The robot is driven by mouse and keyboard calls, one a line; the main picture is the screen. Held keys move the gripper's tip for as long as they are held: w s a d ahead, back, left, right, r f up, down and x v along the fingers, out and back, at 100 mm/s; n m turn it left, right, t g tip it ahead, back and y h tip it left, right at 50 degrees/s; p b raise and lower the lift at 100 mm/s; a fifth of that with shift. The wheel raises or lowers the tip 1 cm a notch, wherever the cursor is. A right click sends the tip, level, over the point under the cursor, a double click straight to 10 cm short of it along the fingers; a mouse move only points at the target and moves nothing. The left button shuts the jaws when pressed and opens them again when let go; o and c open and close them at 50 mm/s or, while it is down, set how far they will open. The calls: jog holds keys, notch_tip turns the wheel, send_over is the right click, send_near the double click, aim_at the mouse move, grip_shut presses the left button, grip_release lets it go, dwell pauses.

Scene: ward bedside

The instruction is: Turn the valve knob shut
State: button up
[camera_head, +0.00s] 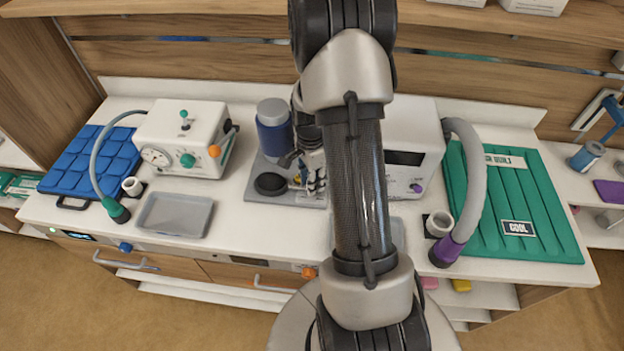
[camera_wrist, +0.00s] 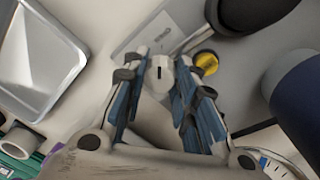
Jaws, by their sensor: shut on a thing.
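The valve knob (camera_wrist: 160,74) is a pale, rounded piece with a short black mark on top, in the middle of the wrist view. My gripper (camera_wrist: 159,66) has its blue-and-black fingers on both sides of it and is shut on it. In the head view my gripper (camera_head: 315,182) reaches down over the grey plate (camera_head: 255,194), and the knob is hidden there or too small to tell. A yellow round part (camera_wrist: 206,62) sits just right of the fingers in the wrist view. I cannot tell the knob's turn angle.
A black oval bulb (camera_head: 271,184) lies left of my gripper, with a blue jar (camera_head: 274,133) behind. A white gauge machine (camera_head: 183,137) and empty grey tray (camera_head: 176,216) stand left. Another white machine (camera_head: 420,158) with a grey hose (camera_head: 472,190) stands right, close to my arm.

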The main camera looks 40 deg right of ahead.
jog(key=n, duration=0.4)
jog(key=shift+n, duration=0.4)
jog(key=n, duration=0.4)
jog(key=shift+n, duration=0.3)
jog(key=n, duration=0.4)
jog(key=shift+p, duration=0.35)
jog(key=shift+n, duration=2.1)
jog(key=o, duration=1.1)
